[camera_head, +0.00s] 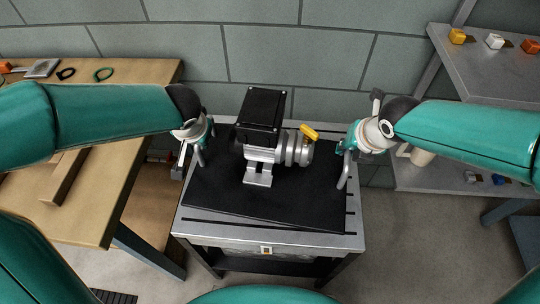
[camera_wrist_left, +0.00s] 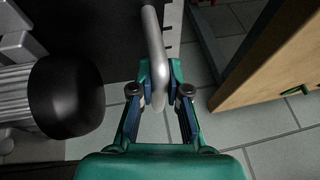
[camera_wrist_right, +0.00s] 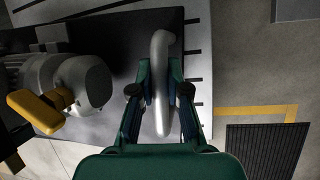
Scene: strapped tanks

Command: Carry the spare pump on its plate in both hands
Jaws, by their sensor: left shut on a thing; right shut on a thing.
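The spare pump (camera_head: 262,155), with a black motor box, silver body and yellow lever, sits on a black plate (camera_head: 300,207). The plate lies over a grey slotted table (camera_head: 190,222); I cannot tell whether it touches the top. My left gripper (camera_head: 192,150) is shut on the plate's left handle, a grey bar that shows in the left wrist view (camera_wrist_left: 155,50). My right gripper (camera_head: 346,155) is shut on the right handle, which shows in the right wrist view (camera_wrist_right: 162,75). The pump's parts also show in the right wrist view (camera_wrist_right: 75,80).
A wooden bench (camera_head: 95,215) with small items stands at the left. A grey shelf unit (camera_head: 490,75) with small coloured blocks stands at the right. A block wall (camera_head: 270,50) closes the back. Floor shows in front of the table at both sides.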

